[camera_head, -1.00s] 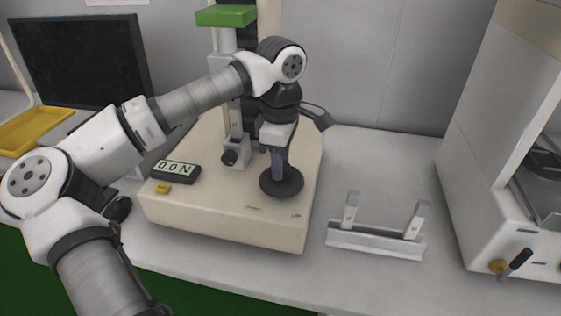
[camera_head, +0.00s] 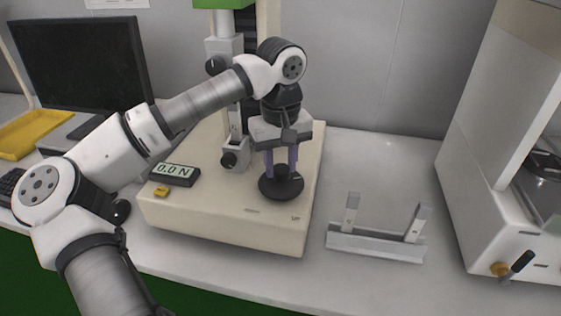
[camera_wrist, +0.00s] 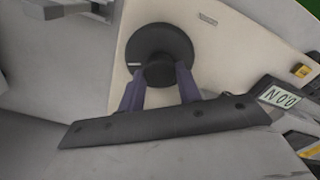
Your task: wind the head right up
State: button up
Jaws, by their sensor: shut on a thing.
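The test stand has a cream base (camera_head: 225,215) and a column with a green head (camera_head: 222,4) cut off by the top edge of the head view. An upper grip (camera_head: 221,58) hangs below the head; a lower grip (camera_head: 236,155) stands on the base. A black handwheel (camera_head: 281,190) lies flat on the right of the base; it also shows in the wrist view (camera_wrist: 160,42). My gripper (camera_head: 281,170) points down over it, its purple fingers shut on the wheel's central hub (camera_wrist: 159,73). The display (camera_head: 175,171) reads 0.0 N.
A metal holder with two uprights (camera_head: 376,242) stands on the bench right of the base. A white machine (camera_head: 495,150) with a lever stands farther right. A monitor (camera_head: 80,65) and yellow tray (camera_head: 28,132) are at the left. The bench behind the holder is clear.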

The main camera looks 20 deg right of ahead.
aim_at(281, 167)
jog(key=shift+m, duration=2.2)
jog(key=o, duration=1)
notch_tip(281, 167, up, 14)
jog(key=shift+f, duration=0.1)
